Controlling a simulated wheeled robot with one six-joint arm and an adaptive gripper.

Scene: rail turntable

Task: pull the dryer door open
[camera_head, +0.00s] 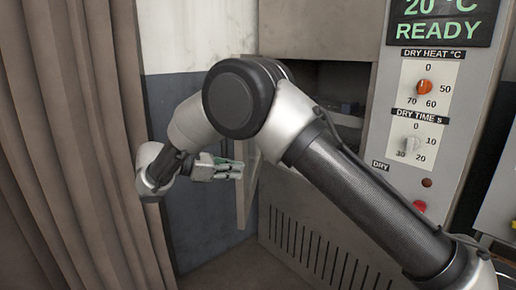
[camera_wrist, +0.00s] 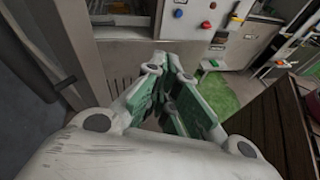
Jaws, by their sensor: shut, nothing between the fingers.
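The dryer door (camera_head: 246,190) stands swung out from the dryer front in the head view, seen nearly edge-on, with the dark dryer opening (camera_head: 335,82) showing behind it. My arm hides part of the door and opening. My gripper (camera_head: 238,170) is shut and empty, and in this view its fingertips overlap the door's edge; I cannot tell whether they touch it. In the wrist view my gripper (camera_wrist: 168,68) points toward the dryer's lower front. A grey upright panel (camera_wrist: 75,40), apparently the door, stands left of the fingers, apart from them.
The dryer's control panel (camera_head: 425,115) with knobs and a READY display is at the right. A brown curtain (camera_head: 60,150) hangs at the left. In the wrist view a wooden surface (camera_wrist: 265,125) lies at right, and green floor (camera_wrist: 215,92) shows beyond the fingers.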

